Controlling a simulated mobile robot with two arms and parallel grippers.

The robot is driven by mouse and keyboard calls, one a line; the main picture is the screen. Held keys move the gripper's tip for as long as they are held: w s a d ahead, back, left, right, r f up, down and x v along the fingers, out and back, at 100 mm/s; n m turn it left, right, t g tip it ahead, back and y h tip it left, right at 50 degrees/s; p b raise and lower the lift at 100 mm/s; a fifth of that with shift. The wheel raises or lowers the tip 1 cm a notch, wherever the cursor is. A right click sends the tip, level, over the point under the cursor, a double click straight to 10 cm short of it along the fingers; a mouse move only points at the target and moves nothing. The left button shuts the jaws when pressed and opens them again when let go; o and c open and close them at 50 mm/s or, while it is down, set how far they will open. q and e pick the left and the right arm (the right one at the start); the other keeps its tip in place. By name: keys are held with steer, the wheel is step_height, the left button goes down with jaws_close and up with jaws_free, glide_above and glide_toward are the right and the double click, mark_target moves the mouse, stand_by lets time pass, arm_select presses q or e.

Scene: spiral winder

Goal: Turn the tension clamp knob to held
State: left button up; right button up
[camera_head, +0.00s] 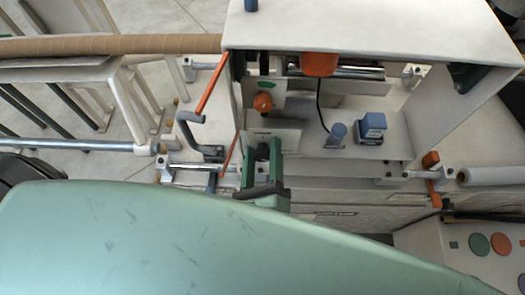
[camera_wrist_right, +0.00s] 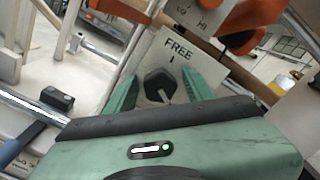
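The tension clamp knob (camera_wrist_right: 159,84) is black and sits on a pale plate (camera_wrist_right: 196,60) marked FREE, in the right wrist view. A pale line on the knob shows at its lower right, and the FREE label stands above it with a short tick. My right gripper (camera_wrist_right: 159,91) has its two green fingers spread on either side of the knob, with gaps between knob and fingers. In the head view the right gripper (camera_head: 262,163) is at the front left of the white machine housing. My left gripper is not in view. Any HELD label is not visible.
An orange knob (camera_head: 263,102) and a grey crank handle (camera_head: 190,130) are close to the right gripper. A blue block (camera_head: 373,125) stands inside the housing (camera_head: 370,30). A cardboard tube (camera_head: 110,45) extends left. A panel with coloured buttons (camera_head: 480,244) is at lower right.

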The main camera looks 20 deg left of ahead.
mark_target(262, 160)
steer(key=b+v, duration=0.1)
steer(key=v, duration=0.5)
steer(key=shift+s+b, duration=0.3)
steer(key=shift+b, duration=0.05)
steer(key=shift+s+d, duration=0.25)
steer(key=shift+s, duration=0.3)
